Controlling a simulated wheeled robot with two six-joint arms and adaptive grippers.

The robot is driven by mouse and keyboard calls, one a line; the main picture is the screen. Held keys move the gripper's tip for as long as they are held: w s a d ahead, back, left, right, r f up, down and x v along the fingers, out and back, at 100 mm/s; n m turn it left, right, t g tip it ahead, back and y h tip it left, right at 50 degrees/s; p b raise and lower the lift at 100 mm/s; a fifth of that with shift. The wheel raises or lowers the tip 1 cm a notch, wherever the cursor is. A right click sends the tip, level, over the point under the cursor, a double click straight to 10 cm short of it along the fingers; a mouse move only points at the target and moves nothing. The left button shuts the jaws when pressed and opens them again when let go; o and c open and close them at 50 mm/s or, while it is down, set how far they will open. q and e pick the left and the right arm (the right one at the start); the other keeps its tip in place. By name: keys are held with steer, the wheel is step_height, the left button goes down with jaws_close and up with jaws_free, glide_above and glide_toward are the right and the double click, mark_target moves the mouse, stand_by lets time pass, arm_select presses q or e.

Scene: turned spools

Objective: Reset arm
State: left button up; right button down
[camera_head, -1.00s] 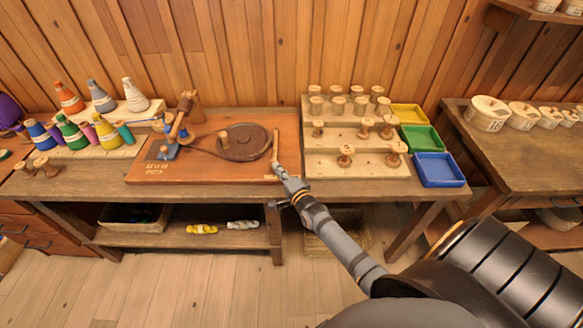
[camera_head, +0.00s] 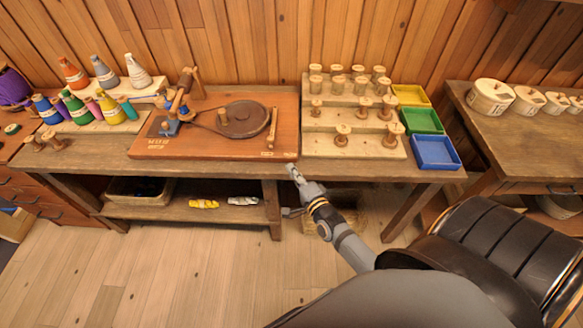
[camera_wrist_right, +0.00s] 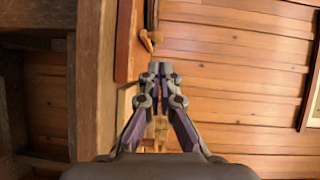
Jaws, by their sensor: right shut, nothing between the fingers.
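My right gripper (camera_head: 292,170) is shut and empty in the head view, just in front of the workbench's front edge, below the right end of the red-brown winding board (camera_head: 215,147). In the right wrist view my right gripper (camera_wrist_right: 161,68) has its fingertips together with nothing between them. A small wooden handle (camera_wrist_right: 148,40) shows beyond the fingertips there, apart from them. My left gripper is not in view.
The workbench (camera_head: 240,171) holds a stepped spool rack (camera_head: 350,148) with several wooden spools. Yellow (camera_head: 411,96), green (camera_head: 421,121) and blue (camera_head: 436,152) trays stand at its right. Several coloured thread cones stand at the left. The floor (camera_head: 220,270) in front is clear.

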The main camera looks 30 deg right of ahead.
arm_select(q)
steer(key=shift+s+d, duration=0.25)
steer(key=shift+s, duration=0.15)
arm_select(e)
steer(key=s+d+f+n+g, duration=0.1)
steer(key=s+f+n+g, duration=0.5)
steer(key=f, duration=0.8)
steer(key=s+f+n+g, duration=0.25)
steer(key=s+f, duration=0.55)
steer(key=f, duration=0.6)
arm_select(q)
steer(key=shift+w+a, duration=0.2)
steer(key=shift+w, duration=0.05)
arm_select(e)
steer(key=s+f+n+g, duration=0.4)
steer(key=s+f, duration=0.3)
steer(key=s, duration=0.6)
steer(key=s+f+n+g, duration=0.3)
steer(key=s+f+n, duration=0.2)
steer(key=s, duration=0.7)
step_height(320, 180, down, 2)
steer(key=shift+s+f+n+g, duration=0.1)
steer(key=shift+s+n+g, duration=0.25)
steer(key=shift+s, duration=0.05)
